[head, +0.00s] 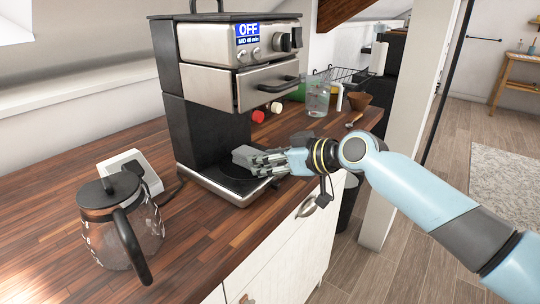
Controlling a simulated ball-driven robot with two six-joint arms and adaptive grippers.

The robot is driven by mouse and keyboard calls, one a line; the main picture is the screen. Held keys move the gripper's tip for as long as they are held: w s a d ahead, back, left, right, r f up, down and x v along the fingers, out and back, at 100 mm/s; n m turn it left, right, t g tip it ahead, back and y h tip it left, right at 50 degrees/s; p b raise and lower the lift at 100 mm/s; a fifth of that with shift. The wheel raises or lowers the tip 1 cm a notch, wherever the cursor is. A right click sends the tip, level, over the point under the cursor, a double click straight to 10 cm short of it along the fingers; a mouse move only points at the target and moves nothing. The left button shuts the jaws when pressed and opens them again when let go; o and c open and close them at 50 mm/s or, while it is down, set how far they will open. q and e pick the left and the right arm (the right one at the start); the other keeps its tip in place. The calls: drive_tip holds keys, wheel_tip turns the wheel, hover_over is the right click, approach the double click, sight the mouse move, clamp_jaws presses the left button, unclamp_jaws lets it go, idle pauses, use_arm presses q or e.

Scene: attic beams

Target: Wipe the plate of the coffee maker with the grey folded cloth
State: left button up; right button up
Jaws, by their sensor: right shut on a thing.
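The coffee maker (213,118) stands on the wooden counter, its display reading OFF. Its plate (228,178) is a dark round surface on the low base, partly covered by my right gripper. My right gripper (256,160) reaches in from the right, low over the plate, with its fingers shut on the grey folded cloth (243,154). Only a small grey part of the cloth shows at the fingertips; I cannot tell for sure whether it touches the plate. My left gripper is not in view.
A glass coffee pot (122,232) with a black handle stands on the counter at the front left, beside a white socket box (133,168). A glass jar (318,98), a brown bowl (358,100) and a wire rack (343,75) are behind the machine.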

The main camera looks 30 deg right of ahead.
sight(259, 179)
drive_tip(key=shift+a, duration=0.1)
drive_tip(key=shift+s+a+p, duration=0.35)
drive_tip(key=shift+a, duration=0.5)
drive_tip(key=shift+s+a, duration=0.2)
drive_tip(key=shift+a, duration=0.3)
drive_tip(key=shift+d, duration=0.1)
drive_tip(key=shift+w+d+f+b, duration=0.1)
drive_tip(key=shift+w+d+b, duration=0.15)
drive_tip(key=shift+d+b, duration=0.25)
drive_tip(key=shift+w+d+f+b, duration=0.1)
drive_tip(key=shift+w+d+b, duration=0.2)
drive_tip(key=shift+d, duration=0.4)
drive_tip(key=shift+d+r, duration=0.1)
drive_tip(key=shift+d, duration=0.05)
